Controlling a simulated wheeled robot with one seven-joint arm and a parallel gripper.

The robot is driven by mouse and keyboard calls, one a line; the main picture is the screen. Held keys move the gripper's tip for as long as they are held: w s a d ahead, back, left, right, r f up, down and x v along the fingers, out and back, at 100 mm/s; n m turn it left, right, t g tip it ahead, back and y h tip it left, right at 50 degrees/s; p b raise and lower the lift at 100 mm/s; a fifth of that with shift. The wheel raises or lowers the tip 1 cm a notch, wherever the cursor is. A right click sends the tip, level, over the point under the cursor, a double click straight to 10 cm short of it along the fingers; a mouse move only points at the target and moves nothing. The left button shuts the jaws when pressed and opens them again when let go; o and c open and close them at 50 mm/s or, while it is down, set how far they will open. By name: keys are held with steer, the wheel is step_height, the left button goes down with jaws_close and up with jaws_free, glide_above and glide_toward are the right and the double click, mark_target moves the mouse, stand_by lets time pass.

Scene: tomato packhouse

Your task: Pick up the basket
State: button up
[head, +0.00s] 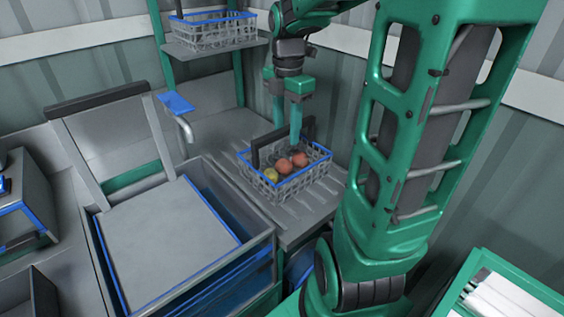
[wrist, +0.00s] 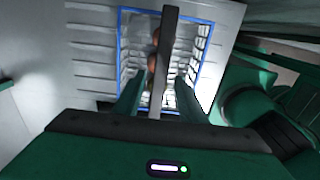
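The wire basket (head: 290,187) has a blue rim and a dark upright handle (head: 254,153). It stands on a grey ribbed surface and holds red tomatoes (head: 284,167) and a yellow one (head: 270,175). My gripper (head: 295,137) points down over the basket at its handle. In the wrist view, my gripper (wrist: 158,92) has its two green fingers apart, one on each side of the handle bar (wrist: 166,60). Gaps show between bar and fingers, so it looks open. The basket's blue rim (wrist: 120,45) lies below; the bar hides part of the contents.
Another wire basket (head: 215,43) stands on a raised shelf (head: 190,52) behind, at the upper left. A large bin with a grey lid (head: 165,245) stands in front left of the basket. A corrugated wall (head: 335,100) closes off the back. A green-framed crate (head: 530,290) is at the lower right.

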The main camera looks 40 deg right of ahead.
step_height(320, 180, down, 5)
steer(key=shift+w+a, duration=0.15)
jaws_close()
steer(key=shift+r, duration=0.1)
stand_by(1.4)
